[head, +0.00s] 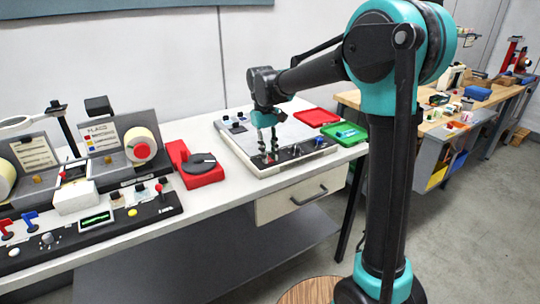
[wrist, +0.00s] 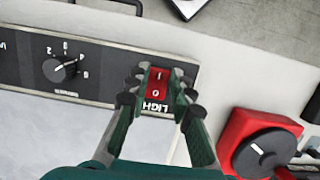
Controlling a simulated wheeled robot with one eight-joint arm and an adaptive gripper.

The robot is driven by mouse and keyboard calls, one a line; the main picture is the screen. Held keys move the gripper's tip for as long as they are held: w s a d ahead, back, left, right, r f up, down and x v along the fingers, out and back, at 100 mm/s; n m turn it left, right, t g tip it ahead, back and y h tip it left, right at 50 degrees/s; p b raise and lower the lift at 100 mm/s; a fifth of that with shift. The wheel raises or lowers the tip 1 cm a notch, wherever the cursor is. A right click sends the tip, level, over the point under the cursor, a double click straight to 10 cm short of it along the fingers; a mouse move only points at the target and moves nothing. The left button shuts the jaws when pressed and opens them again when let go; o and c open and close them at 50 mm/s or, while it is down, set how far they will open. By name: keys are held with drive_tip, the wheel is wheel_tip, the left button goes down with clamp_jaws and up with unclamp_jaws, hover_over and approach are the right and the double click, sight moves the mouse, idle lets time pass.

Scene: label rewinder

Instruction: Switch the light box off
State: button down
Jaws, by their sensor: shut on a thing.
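The light box (head: 240,150) is a flat white panel with a black control strip along its front edge, on the light bench. In the wrist view its red rocker switch (wrist: 157,82), marked I and O with a partly covered "LIGH" label, sits at the end of the strip. My gripper (wrist: 157,90) is down at this switch, with one finger on either side of it, shut on it. In the head view my gripper (head: 268,153) points down at the box's front left corner, and its fingers mostly hide the switch. I cannot tell which side of the rocker is pressed.
A black numbered knob (wrist: 62,72) is on the same strip. A red base with a black disc (head: 201,161) stands left of the box. A red tray (head: 316,117) and a green tray (head: 345,132) lie to its right. The rewinder (head: 110,160) fills the bench's left.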

drive_tip(key=shift+w, duration=0.1)
idle(0.3)
drive_tip(key=c, duration=1.3)
unclamp_jaws()
drive_tip(key=v, duration=1.2)
drive_tip(key=shift+w+a, duration=0.15)
drive_tip(key=shift+w, duration=0.05)
